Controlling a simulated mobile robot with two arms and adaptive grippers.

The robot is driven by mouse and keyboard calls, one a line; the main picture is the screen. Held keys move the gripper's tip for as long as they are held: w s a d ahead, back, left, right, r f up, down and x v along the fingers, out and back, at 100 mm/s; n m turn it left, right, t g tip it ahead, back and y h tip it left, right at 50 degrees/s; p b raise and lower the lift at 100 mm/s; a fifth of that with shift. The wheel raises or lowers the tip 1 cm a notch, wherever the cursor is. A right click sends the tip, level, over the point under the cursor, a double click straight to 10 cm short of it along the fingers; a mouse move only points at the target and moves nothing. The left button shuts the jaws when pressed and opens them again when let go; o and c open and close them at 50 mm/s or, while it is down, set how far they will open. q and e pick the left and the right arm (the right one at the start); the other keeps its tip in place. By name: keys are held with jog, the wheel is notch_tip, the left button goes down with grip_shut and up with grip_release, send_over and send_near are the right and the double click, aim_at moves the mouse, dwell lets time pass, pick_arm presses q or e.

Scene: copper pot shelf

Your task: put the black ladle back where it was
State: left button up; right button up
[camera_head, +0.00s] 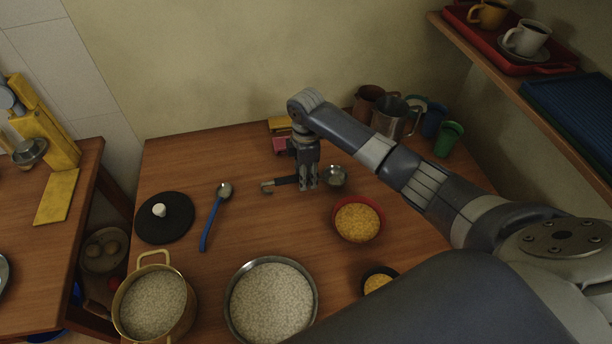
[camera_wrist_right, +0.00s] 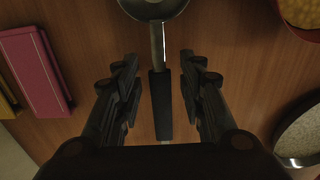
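The black ladle has a metal bowl (camera_head: 335,176), a black grip (camera_head: 286,181) and a hooked end at the left. It appears to lie on the wooden table. My right gripper (camera_head: 308,182) points down over its handle. In the right wrist view, the fingers (camera_wrist_right: 160,72) are apart on either side of the black handle (camera_wrist_right: 161,108), with a visible gap on both sides. The ladle bowl (camera_wrist_right: 153,6) is cut off at the top of that view. My left gripper is not in view.
A blue-handled ladle (camera_head: 211,221) and a black lid (camera_head: 152,229) lie to the left. A red bowl (camera_head: 337,228) of yellow food is close at the right. A pink box (camera_head: 280,146) and several mugs (camera_head: 391,118) stand behind. A gold pot (camera_head: 184,318) and pan (camera_head: 233,318) are in front.

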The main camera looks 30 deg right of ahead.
notch_tip(320, 180, up, 11)
jog(key=shift+b, duration=0.3)
dwell(0.5)
